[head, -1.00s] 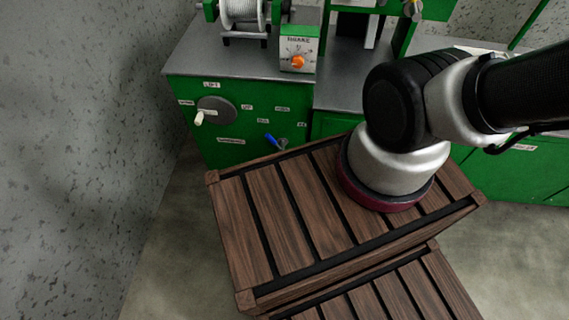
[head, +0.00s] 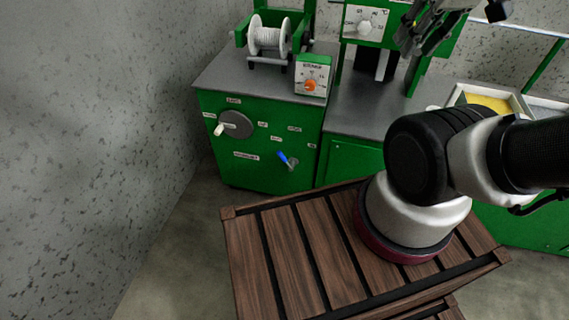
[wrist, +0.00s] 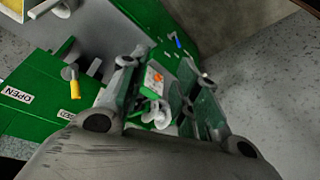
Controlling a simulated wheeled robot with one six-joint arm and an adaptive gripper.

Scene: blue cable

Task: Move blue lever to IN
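The blue lever (head: 284,158) sits low on the front of the green cabinet (head: 250,170), right of the crank wheel. Its blue handle tilts up to the left from its pivot. Small white labels surround it, too small to read. A small blue piece, apparently the same lever, shows in the wrist view (wrist: 178,42), beyond my fingers. My gripper (head: 425,28) is at the upper right of the head view, high above the bench and well apart from the lever. In the wrist view my gripper (wrist: 160,100) has its fingers spread, with nothing held between them.
A grey crank wheel (head: 235,124) with a pale handle is on the cabinet front. A cable spool (head: 268,38) and a box with an orange knob (head: 312,76) stand on top. My arm is above a slatted wooden crate (head: 290,255). A yellow handle (wrist: 72,80) shows in the wrist view.

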